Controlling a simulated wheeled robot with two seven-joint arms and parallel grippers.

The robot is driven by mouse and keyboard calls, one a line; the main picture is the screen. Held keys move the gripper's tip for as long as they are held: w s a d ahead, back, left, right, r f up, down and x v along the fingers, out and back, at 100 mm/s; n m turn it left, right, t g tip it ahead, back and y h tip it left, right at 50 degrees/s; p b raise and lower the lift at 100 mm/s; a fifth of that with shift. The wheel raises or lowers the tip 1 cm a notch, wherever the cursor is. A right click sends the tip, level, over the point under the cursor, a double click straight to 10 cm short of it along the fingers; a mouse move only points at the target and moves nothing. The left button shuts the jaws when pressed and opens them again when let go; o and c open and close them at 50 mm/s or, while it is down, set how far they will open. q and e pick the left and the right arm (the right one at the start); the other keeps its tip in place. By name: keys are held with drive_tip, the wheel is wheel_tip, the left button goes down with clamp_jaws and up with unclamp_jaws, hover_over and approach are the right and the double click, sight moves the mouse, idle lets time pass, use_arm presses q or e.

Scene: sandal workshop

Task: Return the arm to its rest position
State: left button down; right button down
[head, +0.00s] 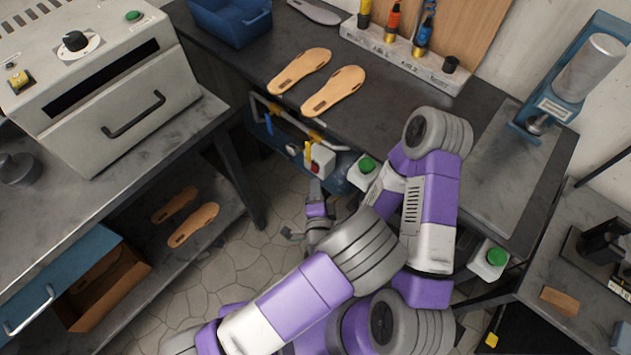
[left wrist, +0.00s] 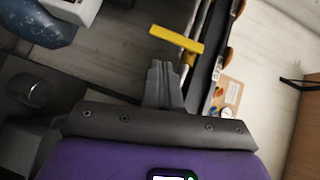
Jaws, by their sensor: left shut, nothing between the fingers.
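My left gripper (head: 315,188) is small and partly hidden behind my own purple, white and grey arm links in the head view. It hangs in front of the dark workbench (head: 395,95), near the switch boxes and air fittings at its front edge. In the left wrist view its grey fingers (left wrist: 164,84) are together with nothing between them. A yellow lever (left wrist: 176,40) lies just beyond the fingertips in that view; I cannot tell whether they touch. My right gripper is not in view.
Two tan soles (head: 333,91) lie on the workbench, with a blue bin (head: 232,22) and a tool block (head: 400,58) behind. A blue press (head: 560,95) stands at right. A grey oven (head: 110,85) stands on the left table. Tiled floor (head: 250,262) shows between the tables.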

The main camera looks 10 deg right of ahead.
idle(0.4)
use_arm(q)
drive_tip(key=s+a+f+n+g+y+p, duration=0.2)
drive_tip(key=s+a+f+n+g, duration=0.1)
drive_tip(key=a+f+n+g, duration=0.65)
drive_tip(key=s+a+f+n+g+h+p, duration=0.2)
drive_tip(key=s+a+n+g+h, duration=0.2)
drive_tip(key=s+n, duration=0.7)
drive_tip(key=a+g, duration=0.2)
drive_tip(key=a, duration=0.2)
drive_tip(key=shift+a+f, duration=0.4)
drive_tip(key=shift+s, duration=0.15)
idle(0.5)
